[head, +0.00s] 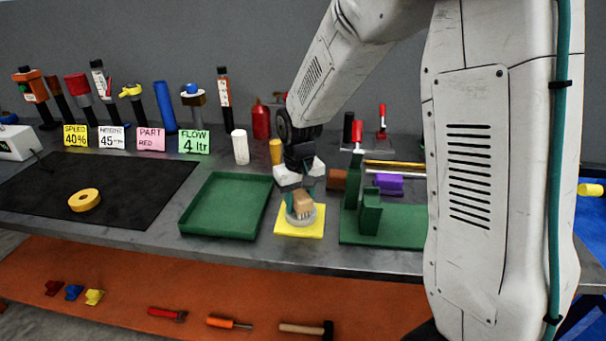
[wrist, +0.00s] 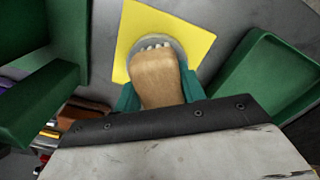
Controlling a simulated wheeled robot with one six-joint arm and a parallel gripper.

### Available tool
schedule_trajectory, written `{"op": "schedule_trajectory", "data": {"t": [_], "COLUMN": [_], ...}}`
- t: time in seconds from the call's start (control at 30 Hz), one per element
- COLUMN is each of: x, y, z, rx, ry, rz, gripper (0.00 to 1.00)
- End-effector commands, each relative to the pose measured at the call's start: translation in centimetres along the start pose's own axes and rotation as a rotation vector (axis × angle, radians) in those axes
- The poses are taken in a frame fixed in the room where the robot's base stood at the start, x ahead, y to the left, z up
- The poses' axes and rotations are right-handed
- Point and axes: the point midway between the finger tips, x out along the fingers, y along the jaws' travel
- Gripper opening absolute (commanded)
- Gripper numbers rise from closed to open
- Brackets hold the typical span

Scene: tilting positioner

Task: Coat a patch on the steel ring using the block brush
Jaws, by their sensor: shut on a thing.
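The block brush (head: 302,203) has a brown wooden body and a row of pale bristles. My gripper (head: 301,192) is shut on it, with a teal finger on each side. In the wrist view the brush (wrist: 157,78) points away from the gripper (wrist: 160,93). Its bristles are over a round grey thing (head: 291,217) on a yellow square mat (head: 287,231). The grey thing (wrist: 179,48) is mostly hidden by the brush. I cannot tell whether it is the steel ring or a dish, nor whether the bristles touch it.
An empty green tray (head: 226,232) stands left of the yellow mat. A green fixture (head: 371,212) with upright walls stands close on the right. A purple block (head: 388,184) and a red bottle (head: 261,121) are behind. A yellow roll (head: 84,200) lies on the black mat (head: 140,177).

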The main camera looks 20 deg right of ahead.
Motion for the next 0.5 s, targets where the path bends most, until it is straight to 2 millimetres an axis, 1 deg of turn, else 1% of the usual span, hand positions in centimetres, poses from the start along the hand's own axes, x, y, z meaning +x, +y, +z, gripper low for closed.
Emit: {"op": "schedule_trajectory", "data": {"t": [0.03, 0.1, 0.13, 0.5], "x": [-0.4, -2.2, -2.6, -5.8], "y": [-0.1, -0.2, -0.2, -0.2], "z": [-0.1, -0.1, -0.1, 0.0], "rx": [-0.001, -0.003, -0.003, -0.003], "ry": [0.002, 0.007, 0.005, 0.002], "rz": [0.000, 0.000, 0.000, 0.000], "gripper": [0.11, 0.11, 0.11, 0.11]}}
